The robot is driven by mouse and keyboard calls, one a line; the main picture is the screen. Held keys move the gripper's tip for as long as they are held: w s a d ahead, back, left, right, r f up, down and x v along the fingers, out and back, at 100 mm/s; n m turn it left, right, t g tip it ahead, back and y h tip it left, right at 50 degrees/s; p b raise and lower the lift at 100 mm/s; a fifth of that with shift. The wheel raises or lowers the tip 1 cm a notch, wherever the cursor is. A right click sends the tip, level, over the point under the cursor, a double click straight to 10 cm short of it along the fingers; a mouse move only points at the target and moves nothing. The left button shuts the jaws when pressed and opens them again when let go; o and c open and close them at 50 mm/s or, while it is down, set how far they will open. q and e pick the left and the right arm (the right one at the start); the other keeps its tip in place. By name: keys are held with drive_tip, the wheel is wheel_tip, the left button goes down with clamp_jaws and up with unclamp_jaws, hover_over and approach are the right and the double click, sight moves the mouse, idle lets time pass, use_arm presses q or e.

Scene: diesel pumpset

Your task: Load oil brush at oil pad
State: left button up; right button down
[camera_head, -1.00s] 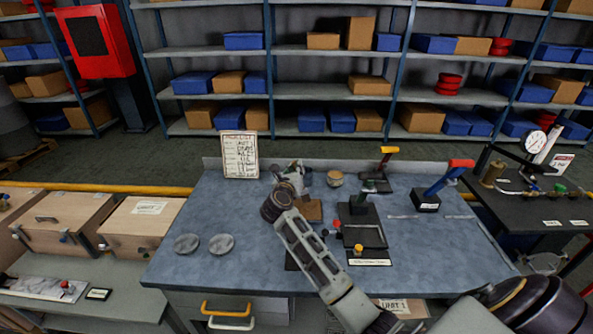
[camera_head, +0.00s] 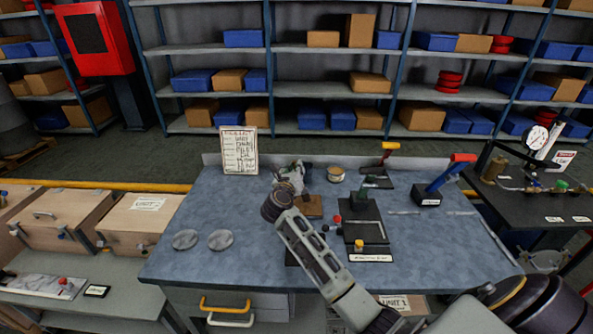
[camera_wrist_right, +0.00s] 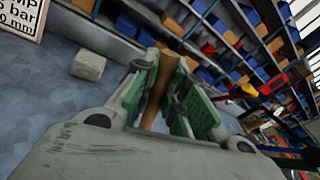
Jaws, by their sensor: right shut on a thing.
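My right gripper (camera_head: 296,170) is above the back middle of the blue-grey workbench (camera_head: 225,270). In the right wrist view its green-padded fingers (camera_wrist_right: 160,95) are shut on a brown, wood-coloured handle (camera_wrist_right: 160,88), which I take to be the oil brush. The bristle end cannot be made out. A small round tin with a tan top (camera_head: 336,174) stands just right of the gripper. A brown square block (camera_head: 312,207) lies nearer on the bench, partly behind my arm. I cannot tell which of these is the oil pad. My left gripper is not in view.
A written sign (camera_head: 238,151) stands at the back left. Two grey discs (camera_head: 186,239) lie at left, with clear bench around them.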

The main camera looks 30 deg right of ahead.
idle(0.3)
drive_tip(key=shift+f, duration=0.15)
drive_tip(key=shift+f+b, duration=0.35)
drive_tip(key=shift+f, duration=0.1)
idle(1.4)
